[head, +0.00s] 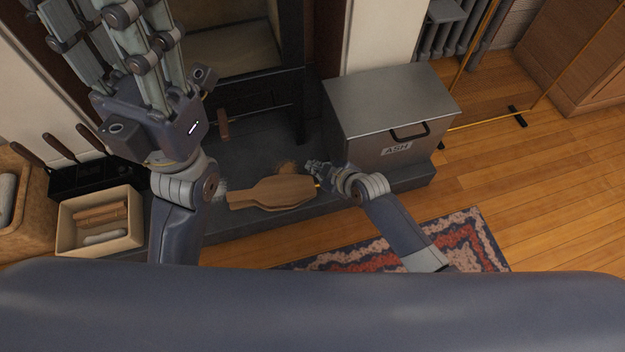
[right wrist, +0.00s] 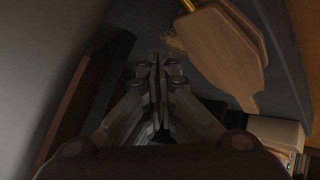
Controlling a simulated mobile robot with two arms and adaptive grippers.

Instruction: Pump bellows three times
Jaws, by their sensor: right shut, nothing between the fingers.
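The wooden bellows (head: 272,193) lie on the dark hearth in the head view, handle to the left and brass nozzle to the right. They also show at the upper right of the right wrist view (right wrist: 222,48). My right gripper (head: 312,166) is near the nozzle end, on the side toward the fireplace. In the right wrist view its fingers (right wrist: 158,66) are shut and empty, with the bellows to their right and no visible hold. My left gripper (head: 110,25) is raised at the upper left, pointing up; its fingertips are cut off or unclear.
A grey ash box (head: 385,105) stands right of the right gripper. The fireplace opening (head: 235,50) is behind. A tan tray (head: 100,240) with sticks sits at left, by a black holder (head: 85,180) with wooden-handled tools. A patterned rug (head: 465,235) lies in front of the hearth.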

